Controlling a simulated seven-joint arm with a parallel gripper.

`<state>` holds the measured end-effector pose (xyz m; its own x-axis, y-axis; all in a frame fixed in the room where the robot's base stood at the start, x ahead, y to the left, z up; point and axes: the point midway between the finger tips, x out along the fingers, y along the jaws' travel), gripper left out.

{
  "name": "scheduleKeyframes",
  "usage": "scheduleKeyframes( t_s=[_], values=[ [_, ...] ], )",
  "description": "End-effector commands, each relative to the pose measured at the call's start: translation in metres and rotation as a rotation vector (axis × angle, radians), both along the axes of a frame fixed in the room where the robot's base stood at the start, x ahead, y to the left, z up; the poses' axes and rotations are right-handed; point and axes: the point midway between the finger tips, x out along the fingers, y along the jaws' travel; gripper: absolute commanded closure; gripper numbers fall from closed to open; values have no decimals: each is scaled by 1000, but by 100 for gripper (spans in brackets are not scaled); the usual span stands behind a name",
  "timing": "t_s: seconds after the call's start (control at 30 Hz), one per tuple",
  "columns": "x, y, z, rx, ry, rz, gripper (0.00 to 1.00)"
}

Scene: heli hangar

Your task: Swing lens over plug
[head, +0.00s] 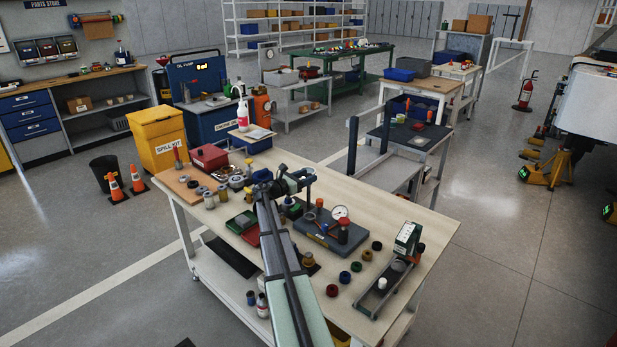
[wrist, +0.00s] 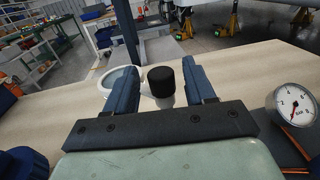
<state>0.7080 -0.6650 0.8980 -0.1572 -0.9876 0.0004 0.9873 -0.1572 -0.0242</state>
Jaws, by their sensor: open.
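My gripper (head: 289,181) is over the near workbench, above its middle. In the wrist view its dark blue fingers (wrist: 160,66) are apart. A black knob (wrist: 161,80) on a pale mount shows between them. A round pale lens with a white rim (wrist: 118,79) sits left of the knob, partly hidden by the left finger. I cannot tell whether the fingers touch the knob. The grey test block (head: 318,239) with a dial gauge (head: 341,212) stands just right of my gripper; the gauge also shows in the wrist view (wrist: 293,107). I cannot make out which item is the plug.
Several coloured caps (head: 344,277) lie on the bench (head: 425,222) near its front. A grey stand with a white-faced box (head: 407,236) is at the right. A red box (head: 209,157) and small jars are at the back left. My arm hides part of the bench.

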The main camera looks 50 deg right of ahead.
Motion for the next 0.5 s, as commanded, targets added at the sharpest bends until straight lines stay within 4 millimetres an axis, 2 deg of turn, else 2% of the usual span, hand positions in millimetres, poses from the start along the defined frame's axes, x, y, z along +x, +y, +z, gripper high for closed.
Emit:
scheduleKeyframes(
  t_s=[0.2,0.5],
  values=[
    [-2,-14,0,0,0,1,46],
    [-2,-15,0,0,0,1,46]
  ],
)
